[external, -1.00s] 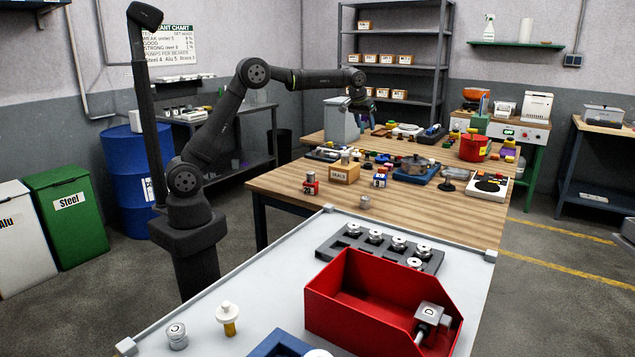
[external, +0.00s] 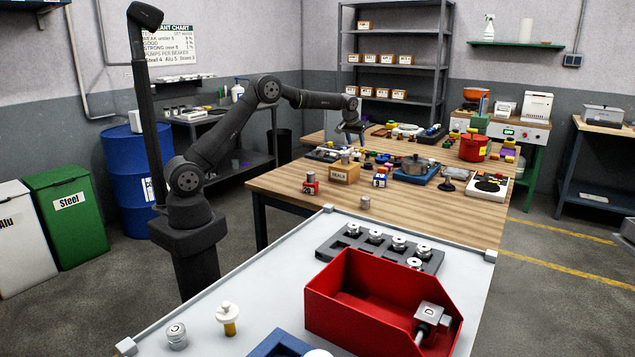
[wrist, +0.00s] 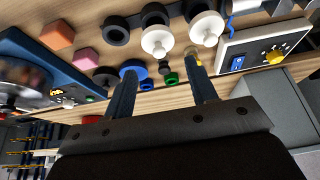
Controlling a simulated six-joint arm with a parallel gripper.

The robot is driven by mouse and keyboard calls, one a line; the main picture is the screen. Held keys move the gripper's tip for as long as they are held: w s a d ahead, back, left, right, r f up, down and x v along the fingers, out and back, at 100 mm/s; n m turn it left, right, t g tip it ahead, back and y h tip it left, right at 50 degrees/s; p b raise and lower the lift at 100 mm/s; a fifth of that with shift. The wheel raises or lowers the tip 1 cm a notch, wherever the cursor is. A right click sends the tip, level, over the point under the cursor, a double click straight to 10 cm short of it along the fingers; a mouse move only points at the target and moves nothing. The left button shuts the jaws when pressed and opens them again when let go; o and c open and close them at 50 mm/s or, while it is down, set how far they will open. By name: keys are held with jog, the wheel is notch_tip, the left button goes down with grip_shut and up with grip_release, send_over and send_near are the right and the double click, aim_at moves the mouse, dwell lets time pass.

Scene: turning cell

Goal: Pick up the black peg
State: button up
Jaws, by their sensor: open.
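My gripper (wrist: 163,72) is open, its two fingers apart, pointing down over the wooden table's far part. It also shows in the external view (external: 351,138), low over the table's far left edge. In the wrist view, a small dark round piece (wrist: 164,67) shows between the fingertips, beside a green ring (wrist: 172,78); I cannot tell whether it is the black peg. In the external view, the small parts near the gripper are too small to pick the peg out.
Black rings (wrist: 116,30), white round parts (wrist: 157,40), a blue ring (wrist: 133,68) and a panel with a yellow knob (wrist: 262,52) lie around the fingers. A grey box (wrist: 283,90) stands at the right. A red pot (external: 473,148) stands farther right on the table.

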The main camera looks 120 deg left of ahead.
aim_at(357, 150)
jog(key=shift+d+x, duration=0.15)
jog(key=shift+x, duration=1.25)
jog(key=shift+d+x, duration=0.15)
jog(key=shift+x, duration=1.2)
jog(key=shift+f, duration=0.15)
jog(key=shift+c, duration=0.2)
jog(key=c, duration=0.8)
jog(key=shift+c, duration=0.2)
